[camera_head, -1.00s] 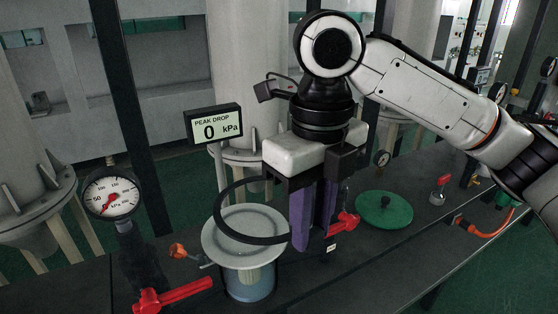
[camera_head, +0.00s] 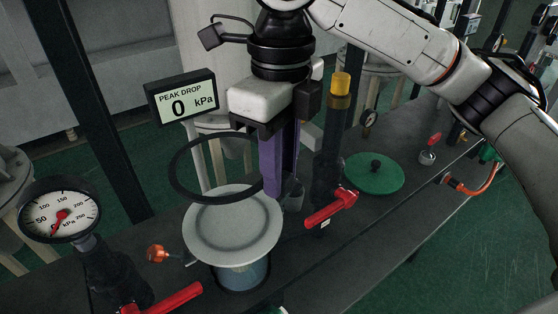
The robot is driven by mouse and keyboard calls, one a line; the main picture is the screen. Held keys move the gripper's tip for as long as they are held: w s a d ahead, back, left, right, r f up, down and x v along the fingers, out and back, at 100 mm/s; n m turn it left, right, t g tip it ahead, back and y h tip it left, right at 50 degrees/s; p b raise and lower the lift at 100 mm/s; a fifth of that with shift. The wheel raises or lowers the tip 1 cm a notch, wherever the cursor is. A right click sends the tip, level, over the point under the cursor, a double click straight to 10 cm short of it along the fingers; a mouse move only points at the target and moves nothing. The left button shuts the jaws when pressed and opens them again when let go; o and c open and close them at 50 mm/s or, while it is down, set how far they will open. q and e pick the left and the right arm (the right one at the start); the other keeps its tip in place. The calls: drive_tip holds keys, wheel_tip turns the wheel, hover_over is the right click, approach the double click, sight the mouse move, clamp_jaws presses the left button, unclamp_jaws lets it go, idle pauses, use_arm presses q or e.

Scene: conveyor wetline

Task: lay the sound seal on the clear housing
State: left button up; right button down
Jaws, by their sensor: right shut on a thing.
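The seal is a thin black ring (camera_head: 173,178), held out to the left of my right gripper (camera_head: 274,192). The gripper's purple fingers are shut on the ring's right side and point down. The clear housing (camera_head: 244,274) stands upright on the bench below, with a wide pale grey round top (camera_head: 232,226). The ring shows above and slightly left of this top in the picture, apart from it, its near edge close to the top's far rim. The exact height gap is hard to tell. My left gripper is not in view.
A display (camera_head: 181,98) reads PEAK DROP 0 kPa behind the ring. A pressure gauge (camera_head: 60,210) stands at left. Red valve handles (camera_head: 331,208) flank the housing, and a dark post with a yellow cap (camera_head: 341,84) stands right of the gripper. A green disc (camera_head: 374,173) lies farther right.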

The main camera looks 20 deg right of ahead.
wheel_tip(320, 180, down, 14)
drive_tip(key=b, duration=0.2)
idle(0.6)
drive_tip(key=shift+r, duration=0.15)
idle(0.4)
drive_tip(key=shift+p, duration=0.4)
drive_tip(key=shift+f, duration=0.65)
idle(0.4)
drive_tip(key=c, duration=1.4)
unclamp_jaws()
